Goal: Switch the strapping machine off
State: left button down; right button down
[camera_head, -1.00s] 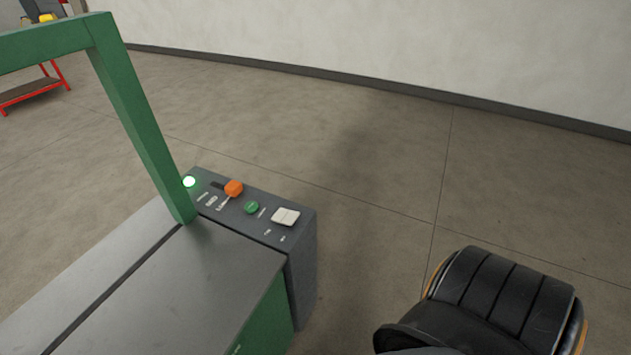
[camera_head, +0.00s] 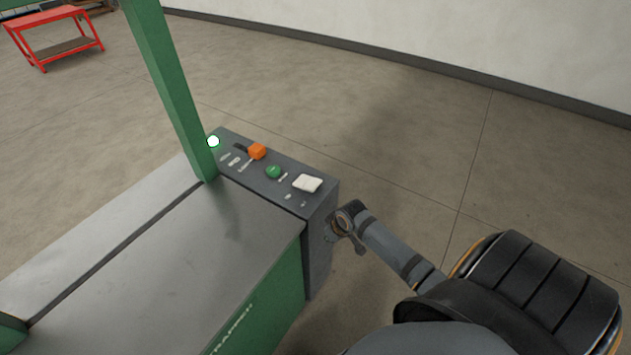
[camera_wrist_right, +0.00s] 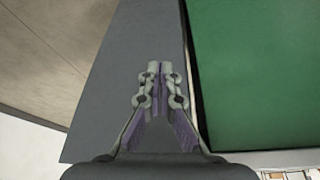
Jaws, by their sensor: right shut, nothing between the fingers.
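The strapping machine (camera_head: 160,265) has a grey top, a green body and a green arch. Its dark grey control box (camera_head: 322,235) carries a lit, pale green-white lamp (camera_head: 213,141), an orange knob (camera_head: 257,151) by a dark slot, a green button (camera_head: 273,172) and a white rocker-like switch (camera_head: 307,183). My right gripper (camera_head: 336,224) is beside the right side of the box, below panel level. In the right wrist view the gripper (camera_wrist_right: 160,72) is shut and empty, before a grey face with the green body to the right. Contact cannot be told. My left gripper is out of view.
A red cart (camera_head: 50,35) stands at the far upper left. A pale wall (camera_head: 430,40) runs along the back. The concrete floor (camera_head: 400,150) behind and right of the control box is clear. The green arch upright (camera_head: 170,90) rises beside the lamp.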

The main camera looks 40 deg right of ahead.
notch_tip(320, 180, up, 10)
jog(key=w+a+n, duration=0.2)
jog(key=w+d+r+y, duration=0.1)
jog(key=w+d+r, duration=0.2)
jog(key=r, duration=0.5)
jog(key=w+d+r+n+t+y+b, duration=0.1)
jog(key=w+d+r, duration=0.3)
jog(key=r, duration=0.4)
jog(key=shift+w+d+r+t, duration=0.3)
jog(key=shift+w+r, duration=0.05)
jog(key=shift+w, duration=0.1)
jog(key=shift+f, duration=0.1)
jog(key=p, duration=0.2)
send_over(311, 181)
jog(key=s, duration=0.1)
notch_tip(311, 181, down, 8)
jog(key=shift+s+d+r, duration=0.1)
jog(key=shift+s+r, duration=0.05)
notch_tip(311, 181, down, 4)
jog(key=shift+s+d+r+p, duration=0.1)
jog(key=shift+s+r+p, duration=0.1)
jog(key=shift+p, duration=0.1)
jog(key=shift+s+d+f, duration=0.1)
jog(key=shift+s+f, duration=0.05)
jog(key=shift+f, duration=0.45)
